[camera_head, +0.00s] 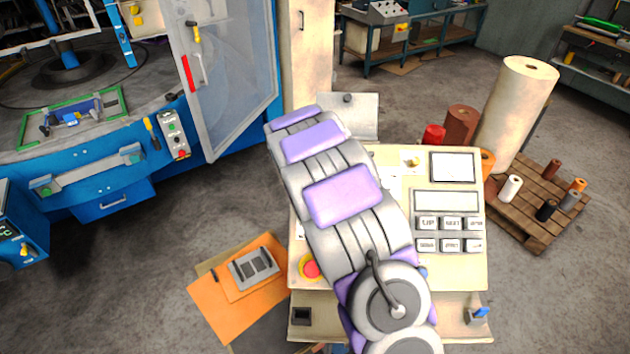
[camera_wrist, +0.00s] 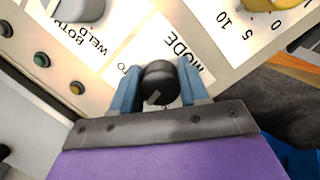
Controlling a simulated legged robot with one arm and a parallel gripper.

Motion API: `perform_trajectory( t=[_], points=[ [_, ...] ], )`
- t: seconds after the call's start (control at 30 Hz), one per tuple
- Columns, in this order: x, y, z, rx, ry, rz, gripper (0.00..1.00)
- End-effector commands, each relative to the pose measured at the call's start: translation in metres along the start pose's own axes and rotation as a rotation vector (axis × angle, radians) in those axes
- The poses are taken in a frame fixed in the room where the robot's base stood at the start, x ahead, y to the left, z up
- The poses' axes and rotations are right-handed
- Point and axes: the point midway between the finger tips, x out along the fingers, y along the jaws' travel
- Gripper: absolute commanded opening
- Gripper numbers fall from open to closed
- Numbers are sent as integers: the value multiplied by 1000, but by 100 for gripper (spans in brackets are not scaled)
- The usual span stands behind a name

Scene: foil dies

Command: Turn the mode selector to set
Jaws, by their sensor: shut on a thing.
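The mode selector (camera_wrist: 160,88) is a round black knob on the cream panel (camera_wrist: 245,60), beside a white label reading MODE. A pale pointer mark shows on the knob and slants. My gripper (camera_wrist: 159,77) has blue fingers on both sides of the knob and is shut on it. Part of the label is hidden behind the knob and fingers, so I cannot read which setting is marked. In the head view my arm covers the knob and the gripper, while the control panel (camera_head: 463,275) shows around it.
Several small indicator buttons (camera_wrist: 42,60) lie left of the knob, with a grey knob (camera_wrist: 84,8) above left and a yellow knob (camera_wrist: 268,3) above right. In the head view a red stop button (camera_head: 311,269) and grey keys (camera_head: 450,233) flank my arm.

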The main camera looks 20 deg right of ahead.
Motion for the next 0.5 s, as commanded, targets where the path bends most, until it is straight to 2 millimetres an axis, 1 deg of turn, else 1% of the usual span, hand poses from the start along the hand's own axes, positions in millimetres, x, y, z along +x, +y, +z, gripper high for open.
perform_trajectory(
  t=[0.2,0.5],
  points=[
    [0,1,2,-198,-9,41,14],
    [0,2,2,-423,-5,91,14]
  ],
)
